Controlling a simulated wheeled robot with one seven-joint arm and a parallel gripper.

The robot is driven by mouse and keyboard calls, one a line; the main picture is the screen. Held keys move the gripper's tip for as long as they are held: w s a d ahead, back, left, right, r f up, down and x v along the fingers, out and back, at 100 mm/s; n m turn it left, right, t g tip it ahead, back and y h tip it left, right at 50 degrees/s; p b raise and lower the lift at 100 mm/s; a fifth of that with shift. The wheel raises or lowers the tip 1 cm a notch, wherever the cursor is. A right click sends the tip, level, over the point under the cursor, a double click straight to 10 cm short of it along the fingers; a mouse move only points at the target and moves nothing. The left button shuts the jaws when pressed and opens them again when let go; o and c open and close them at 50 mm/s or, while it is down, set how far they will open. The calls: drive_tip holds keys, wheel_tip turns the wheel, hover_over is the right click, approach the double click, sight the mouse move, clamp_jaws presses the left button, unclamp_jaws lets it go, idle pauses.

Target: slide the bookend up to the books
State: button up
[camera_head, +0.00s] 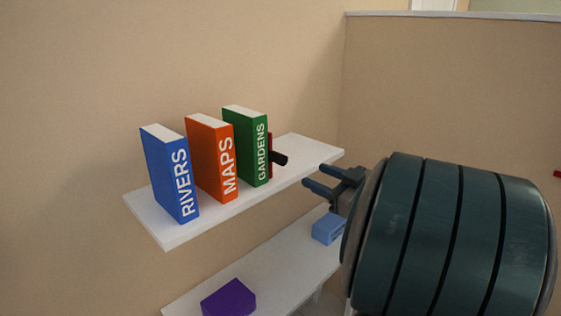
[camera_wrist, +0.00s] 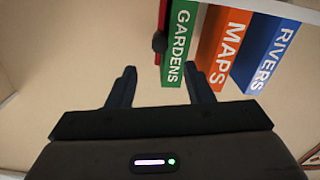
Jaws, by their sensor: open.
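Three books stand on the upper white shelf (camera_head: 168,238) in the head view: blue RIVERS (camera_head: 166,172), orange MAPS (camera_head: 208,160) and green GARDENS (camera_head: 244,145). They lean a little and have gaps between them. The bookend (camera_head: 270,144) is red with a black knob (camera_head: 281,158). It stands just right of GARDENS, mostly hidden by it. My gripper (camera_head: 312,177) is open and empty, to the right of the knob and apart from it. In the wrist view, the knob (camera_wrist: 159,42) lies beyond and between the open fingers (camera_wrist: 158,82).
A lower shelf (camera_head: 285,262) holds a purple block (camera_head: 229,299) and a light blue object (camera_head: 328,229). The upper shelf is bare to the right of the bookend. Beige walls (camera_head: 450,90) stand behind and to the right.

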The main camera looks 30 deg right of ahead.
sight(287, 160)
drive_tip(key=p+x, duration=0.2)
drive_tip(key=x, duration=0.9)
drive_tip(key=shift+w+a, duration=0.1)
drive_tip(key=shift+w, duration=0.25)
drive_tip(key=shift+c, duration=0.4)
clamp_jaws()
drive_tip(key=shift+w+d, duration=0.15)
drive_tip(key=shift+d, duration=0.4)
drive_tip(key=shift+o, duration=0.4)
unclamp_jaws()
